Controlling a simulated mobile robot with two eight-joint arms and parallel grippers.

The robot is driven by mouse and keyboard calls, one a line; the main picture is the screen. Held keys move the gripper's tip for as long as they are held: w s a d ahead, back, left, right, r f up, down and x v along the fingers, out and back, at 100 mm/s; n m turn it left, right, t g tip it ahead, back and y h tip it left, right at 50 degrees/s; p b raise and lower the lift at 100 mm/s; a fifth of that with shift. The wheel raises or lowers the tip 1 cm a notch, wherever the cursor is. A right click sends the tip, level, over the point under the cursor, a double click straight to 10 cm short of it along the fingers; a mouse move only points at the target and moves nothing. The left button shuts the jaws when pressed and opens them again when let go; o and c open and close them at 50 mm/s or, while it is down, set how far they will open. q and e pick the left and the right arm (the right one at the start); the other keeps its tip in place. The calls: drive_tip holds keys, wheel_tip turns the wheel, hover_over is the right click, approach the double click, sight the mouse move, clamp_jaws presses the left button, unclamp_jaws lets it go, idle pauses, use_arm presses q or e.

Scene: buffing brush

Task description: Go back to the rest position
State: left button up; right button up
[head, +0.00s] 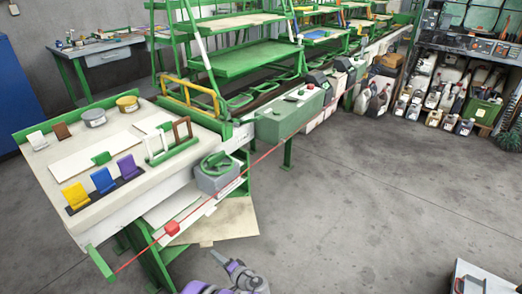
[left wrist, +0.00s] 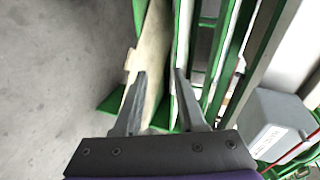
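My left gripper (head: 230,264) is low in front of the workbench, at the bottom middle of the head view. In the left wrist view its two fingers (left wrist: 160,74) stand apart with nothing held between them. Behind the fingers are a beige board (left wrist: 150,50) and green frame bars. My right gripper is in neither view. The workbench (head: 85,215) has a pale top with green edging. No buffing brush can be made out for certain.
Yellow, blue and purple holders (head: 103,181), tins (head: 94,117) and small frames stand on the bench. A grey box (head: 217,178) sits at its right side. A red cord (head: 262,158) runs along the front. Open concrete floor (head: 370,200) lies to the right.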

use_arm(q)
drive_tip(key=s+a+r+n+g+h, duration=0.2)
drive_tip(key=s+a+r, duration=0.1)
drive_tip(key=s+r, duration=0.4)
drive_tip(key=s+a+r+n+g+h, duration=0.25)
drive_tip(key=s+r, duration=0.25)
drive_tip(key=r, duration=0.3)
drive_tip(key=s+d+r+n+h, duration=0.2)
drive_tip(key=s+h, duration=0.1)
drive_tip(key=s, duration=0.9)
drive_tip(key=s+d+r+n+h, duration=0.1)
drive_tip(key=s+d+r+h, duration=0.15)
drive_tip(key=s, duration=0.85)
wheel_tip(320, 180, up, 27)
drive_tip(key=w+p, duration=0.1)
drive_tip(key=p, duration=2.3)
drive_tip(key=shift+a, duration=0.45)
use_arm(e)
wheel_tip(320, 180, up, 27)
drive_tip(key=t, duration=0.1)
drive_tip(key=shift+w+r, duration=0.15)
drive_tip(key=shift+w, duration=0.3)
use_arm(q)
drive_tip(key=shift+f, duration=0.1)
